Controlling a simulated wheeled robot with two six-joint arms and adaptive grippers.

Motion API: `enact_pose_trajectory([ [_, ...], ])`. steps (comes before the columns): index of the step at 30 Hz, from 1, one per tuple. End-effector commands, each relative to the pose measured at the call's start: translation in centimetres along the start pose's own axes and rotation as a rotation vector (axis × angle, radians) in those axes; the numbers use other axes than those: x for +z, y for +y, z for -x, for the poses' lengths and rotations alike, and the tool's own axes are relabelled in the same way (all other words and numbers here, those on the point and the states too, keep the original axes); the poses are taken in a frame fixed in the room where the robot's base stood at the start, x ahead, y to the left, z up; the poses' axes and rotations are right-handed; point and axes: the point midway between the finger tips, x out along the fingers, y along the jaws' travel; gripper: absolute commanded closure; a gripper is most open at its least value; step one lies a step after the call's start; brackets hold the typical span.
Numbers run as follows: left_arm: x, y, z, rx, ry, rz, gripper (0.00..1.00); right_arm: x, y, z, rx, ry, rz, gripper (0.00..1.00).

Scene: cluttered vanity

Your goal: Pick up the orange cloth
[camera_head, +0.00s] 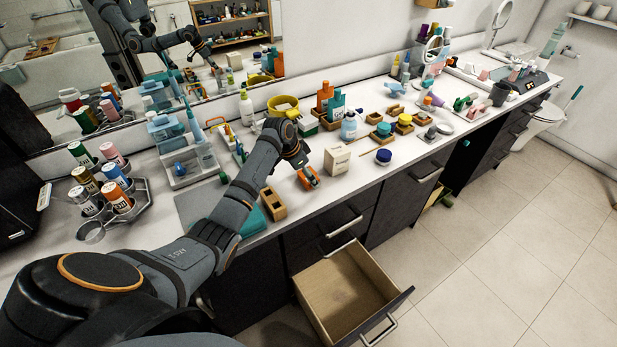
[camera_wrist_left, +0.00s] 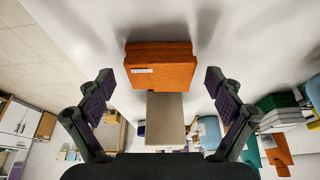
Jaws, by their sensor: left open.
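The orange cloth (camera_wrist_left: 160,66) is a folded block with a small white label, ahead of my left fingertips and centred between them in the left wrist view. In the head view, part of the orange cloth (camera_head: 309,179) shows near the counter's front edge, just under my left gripper (camera_head: 302,164), which hides the rest. In the wrist view my left gripper (camera_wrist_left: 160,88) is open, its two fingers apart with nothing gripped. My right gripper is not in view.
A cream box (camera_head: 337,160) stands beside the cloth; it also shows in the wrist view (camera_wrist_left: 165,115). A blue-lidded jar (camera_head: 383,157) is to the right. An open drawer (camera_head: 345,290) juts out below the counter.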

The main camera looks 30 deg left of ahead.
Motion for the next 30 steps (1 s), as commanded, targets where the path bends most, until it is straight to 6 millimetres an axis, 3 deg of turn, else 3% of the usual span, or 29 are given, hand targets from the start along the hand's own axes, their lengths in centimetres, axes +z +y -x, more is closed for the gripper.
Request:
enact_pose_trajectory([
  [6,0.0,0.0,-0.1,-0.001,0.000,0.000,0.10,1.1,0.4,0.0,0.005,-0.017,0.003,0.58],
  [17,0.0,0.0,-0.1,-0.001,0.000,0.000,0.59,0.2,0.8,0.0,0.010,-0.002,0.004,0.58],
  [25,-0.1,-0.1,0.1,-0.001,0.001,-0.001,0.59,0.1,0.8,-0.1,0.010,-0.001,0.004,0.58],
  [30,-0.7,-0.1,1.5,-0.004,0.003,-0.002,0.59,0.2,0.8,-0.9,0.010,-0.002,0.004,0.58],
])
